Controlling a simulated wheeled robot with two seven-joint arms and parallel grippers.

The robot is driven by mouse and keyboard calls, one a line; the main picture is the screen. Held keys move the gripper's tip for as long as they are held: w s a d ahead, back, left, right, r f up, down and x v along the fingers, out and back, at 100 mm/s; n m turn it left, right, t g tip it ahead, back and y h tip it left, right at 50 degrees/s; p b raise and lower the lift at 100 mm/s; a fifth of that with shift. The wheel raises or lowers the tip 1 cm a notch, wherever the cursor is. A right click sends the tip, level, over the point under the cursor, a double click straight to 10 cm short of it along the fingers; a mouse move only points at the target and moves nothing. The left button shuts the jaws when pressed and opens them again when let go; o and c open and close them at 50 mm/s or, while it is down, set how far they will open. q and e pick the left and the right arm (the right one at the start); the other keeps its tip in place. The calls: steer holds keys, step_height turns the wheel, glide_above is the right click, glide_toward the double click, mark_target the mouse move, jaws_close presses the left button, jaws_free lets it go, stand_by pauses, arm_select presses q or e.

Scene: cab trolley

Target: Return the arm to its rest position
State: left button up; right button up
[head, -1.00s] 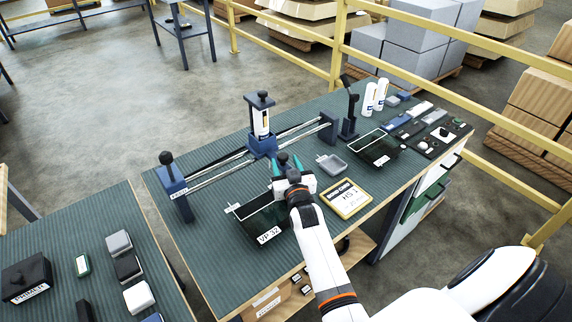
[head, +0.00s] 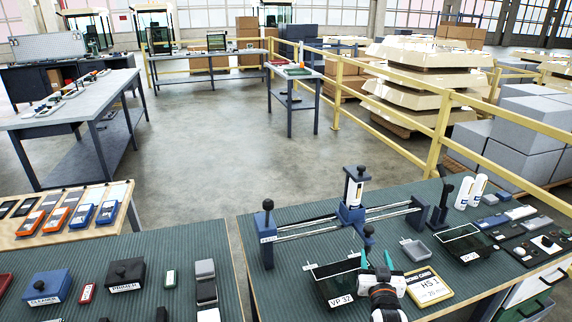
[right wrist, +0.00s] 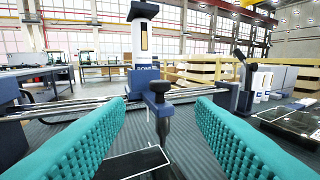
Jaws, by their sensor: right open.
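My right gripper (head: 376,260) is at the bottom of the head view, above the bench near the tray marked VP 32 (head: 340,301). Its teal ribbed fingers stand wide apart in the right wrist view (right wrist: 160,135), with nothing held between them. A rail fixture (head: 305,228) lies beyond the gripper, with a slider carrying an upright white cartridge (head: 354,188). The slider's dark knob also shows in the right wrist view (right wrist: 159,88), straight ahead between the fingers. The left gripper does not show in either view.
White bottles (head: 470,191) stand behind. A left bench holds boxes marked CLEANER (head: 48,286) and PRIMER (head: 125,274). A yellow railing (head: 440,130) runs behind the bench.

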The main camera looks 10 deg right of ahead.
steer(key=s+a+f+n+g+y, duration=0.2)
steer(key=s+a+g, duration=0.3)
steer(key=s, duration=0.7)
steer(key=s+a+f+n+g+y, duration=0.15)
steer(key=s+a+g, duration=0.3)
steer(key=s, duration=0.75)
steer(key=s+a+f+n+g+y, duration=0.15)
steer(key=s+a+g, duration=0.35)
steer(key=s, duration=0.6)
steer(key=s+f+x, duration=0.1)
steer(key=s+x, duration=0.2)
steer(key=x, duration=0.9)
steer(key=s+x, duration=0.3)
steer(key=x, duration=0.9)
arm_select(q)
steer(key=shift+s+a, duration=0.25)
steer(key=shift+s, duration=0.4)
arm_select(e)
steer(key=s+d+f+g, duration=0.1)
steer(key=s+d+f, duration=0.1)
steer(key=s+f, duration=1.5)
steer(key=shift+f+n+g, duration=0.35)
steer(key=shift+f+n, duration=0.05)
steer(key=shift+f, duration=0.15)
